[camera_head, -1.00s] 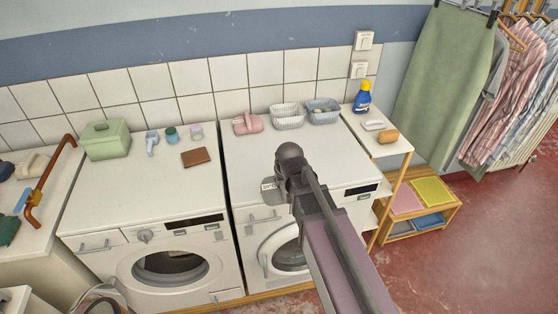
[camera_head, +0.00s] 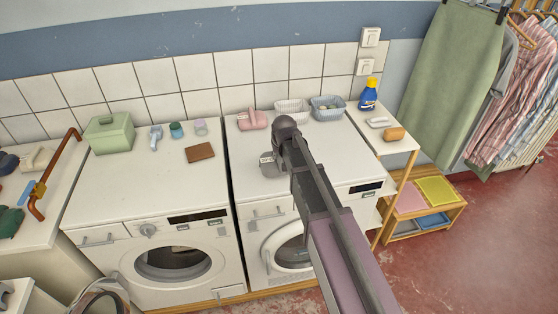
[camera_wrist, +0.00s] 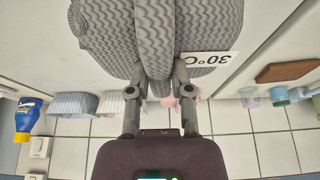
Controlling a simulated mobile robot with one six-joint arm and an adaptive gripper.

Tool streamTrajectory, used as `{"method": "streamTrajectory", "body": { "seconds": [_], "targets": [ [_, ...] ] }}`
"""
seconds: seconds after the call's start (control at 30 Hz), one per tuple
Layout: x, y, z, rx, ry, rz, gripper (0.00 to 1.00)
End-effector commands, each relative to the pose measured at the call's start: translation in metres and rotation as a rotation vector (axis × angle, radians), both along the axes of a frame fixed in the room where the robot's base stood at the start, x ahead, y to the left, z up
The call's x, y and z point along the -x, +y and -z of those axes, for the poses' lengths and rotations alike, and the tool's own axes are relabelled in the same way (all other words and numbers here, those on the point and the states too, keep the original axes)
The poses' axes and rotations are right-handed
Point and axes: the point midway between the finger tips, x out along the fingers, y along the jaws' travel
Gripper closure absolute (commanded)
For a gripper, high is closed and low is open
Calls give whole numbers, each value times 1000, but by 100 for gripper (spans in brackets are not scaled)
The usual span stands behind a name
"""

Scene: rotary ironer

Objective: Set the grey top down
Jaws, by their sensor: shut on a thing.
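The grey top (camera_wrist: 95,28) is a wavy-patterned grey cloth bundle with a white 30°C label, filling the upper part of the wrist view. My gripper (camera_wrist: 158,82) is shut on a raised fold of it, one finger on each side. In the head view the grey top (camera_head: 270,168) shows as a small grey patch, mostly hidden behind my arm. It is over the front part of the right washing machine's white top (camera_head: 248,147). I cannot tell whether it touches that surface.
A pink item (camera_head: 252,120), a white basket (camera_head: 292,111) and a blue basket (camera_head: 327,108) stand along the back of the right machine. A brown wallet-like item (camera_head: 200,152) lies on the left machine. The left machine's front top is clear. A side shelf (camera_head: 392,142) holds a blue bottle (camera_head: 368,95).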

Motion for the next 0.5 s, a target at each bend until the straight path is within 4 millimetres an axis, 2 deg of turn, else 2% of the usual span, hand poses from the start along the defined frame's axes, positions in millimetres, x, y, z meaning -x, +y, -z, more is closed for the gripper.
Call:
{"method": "streamTrajectory", "body": {
  "seconds": [0.17, 0.33, 0.5],
  "targets": [
    [-1, 0, 0, 0, 0, 1, 100],
    [-14, 3, 2, 0, 0, 1, 100],
    [-13, 2, 18, 0, 0, 1, 100]
  ]
}}
